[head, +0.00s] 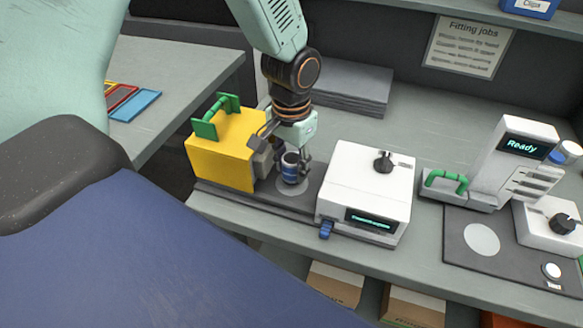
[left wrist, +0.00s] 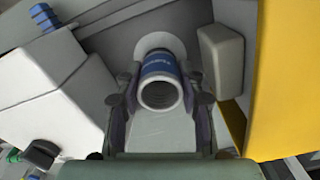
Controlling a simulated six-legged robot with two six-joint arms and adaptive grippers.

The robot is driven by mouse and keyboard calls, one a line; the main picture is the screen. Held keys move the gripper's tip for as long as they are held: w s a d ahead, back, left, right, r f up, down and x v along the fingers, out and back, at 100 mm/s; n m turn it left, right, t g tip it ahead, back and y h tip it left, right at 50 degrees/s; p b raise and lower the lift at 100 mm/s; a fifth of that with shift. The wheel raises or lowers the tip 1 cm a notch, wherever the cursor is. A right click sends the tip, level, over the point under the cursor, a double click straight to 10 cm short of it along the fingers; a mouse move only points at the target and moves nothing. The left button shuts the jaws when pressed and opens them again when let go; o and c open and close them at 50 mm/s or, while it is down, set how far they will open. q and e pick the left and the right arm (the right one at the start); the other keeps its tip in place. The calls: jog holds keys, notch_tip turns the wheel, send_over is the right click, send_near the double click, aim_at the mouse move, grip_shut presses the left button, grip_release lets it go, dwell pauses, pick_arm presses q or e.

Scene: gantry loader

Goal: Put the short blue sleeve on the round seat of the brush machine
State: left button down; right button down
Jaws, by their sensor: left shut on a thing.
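The short blue sleeve (head: 290,174), with a pale open end, is between the fingers of my left gripper (head: 284,163). In the left wrist view the sleeve (left wrist: 159,66) stands between the two fingers of the gripper (left wrist: 161,92), its open end toward the camera. The gripper is shut on it. Below the sleeve is a pale round seat (head: 291,188) on a dark base, between a yellow block with a green handle and a white box; the seat (left wrist: 157,42) is partly hidden behind the sleeve. I cannot tell whether they touch. My right gripper is not in view.
The yellow block (head: 222,160) stands close left of the gripper, the white box (head: 368,178) with a lit display close right. Farther right, a machine reading "Ready" (head: 521,146) has a bare round disc (head: 481,240). Grey slabs (head: 345,88) lie behind.

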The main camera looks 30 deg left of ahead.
pick_arm(q)
jog(key=shift+d+f, duration=0.1)
jog(key=shift+f, duration=0.45)
jog(key=shift+f, duration=0.1)
jog(key=c, duration=1.1)
grip_release()
notch_tip(320, 180, up, 12)
jog(key=p, duration=0.1)
jog(key=shift+p, duration=0.4)
